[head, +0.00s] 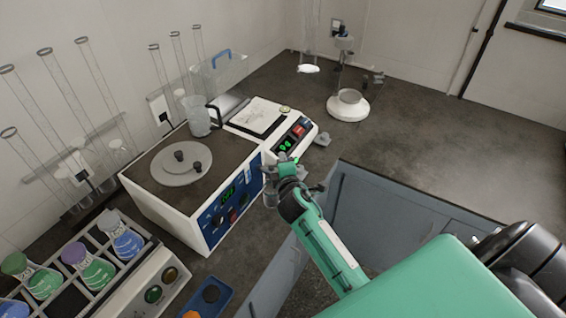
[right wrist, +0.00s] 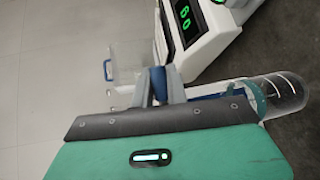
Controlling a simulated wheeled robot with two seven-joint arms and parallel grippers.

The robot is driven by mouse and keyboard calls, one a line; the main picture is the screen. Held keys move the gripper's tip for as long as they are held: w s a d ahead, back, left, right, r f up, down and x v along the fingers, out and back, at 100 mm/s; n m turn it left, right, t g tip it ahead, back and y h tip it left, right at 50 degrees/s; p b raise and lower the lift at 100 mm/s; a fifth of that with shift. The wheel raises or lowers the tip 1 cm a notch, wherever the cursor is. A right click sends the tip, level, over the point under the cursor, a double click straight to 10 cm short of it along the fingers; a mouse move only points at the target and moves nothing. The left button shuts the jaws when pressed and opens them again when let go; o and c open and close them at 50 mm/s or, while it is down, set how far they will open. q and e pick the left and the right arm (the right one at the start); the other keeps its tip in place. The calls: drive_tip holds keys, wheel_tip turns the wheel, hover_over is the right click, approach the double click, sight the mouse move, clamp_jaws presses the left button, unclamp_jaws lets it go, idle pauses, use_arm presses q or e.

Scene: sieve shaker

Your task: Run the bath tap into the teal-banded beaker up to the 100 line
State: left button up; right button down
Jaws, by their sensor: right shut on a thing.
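The heated bath (head: 150,195) is a white box with a dark top, a round lid and a blue front panel. My right gripper (head: 287,166) is at its front right corner. In the right wrist view my right gripper (right wrist: 160,84) is shut on a small blue piece (right wrist: 158,80), which looks like the tap's lever. The clear beaker (right wrist: 288,92) shows there too, with its teal band (right wrist: 259,98), beside the gripper and partly hidden by its housing. That view is turned on its side, and the water level is not readable. My left gripper is not in view.
A balance (head: 300,137) stands just beyond the gripper, and a clear jug (head: 198,117) on the bath's back corner. A rack of flasks (head: 100,237) and a blue tray (head: 222,290) are at lower left. The bench at right (head: 450,140) is clear.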

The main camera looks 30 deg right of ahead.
drive_tip(key=c, duration=1.4)
unclamp_jaws()
drive_tip(key=b+v, duration=0.3)
drive_tip(key=v, duration=1.1)
drive_tip(key=shift+w, duration=0.1)
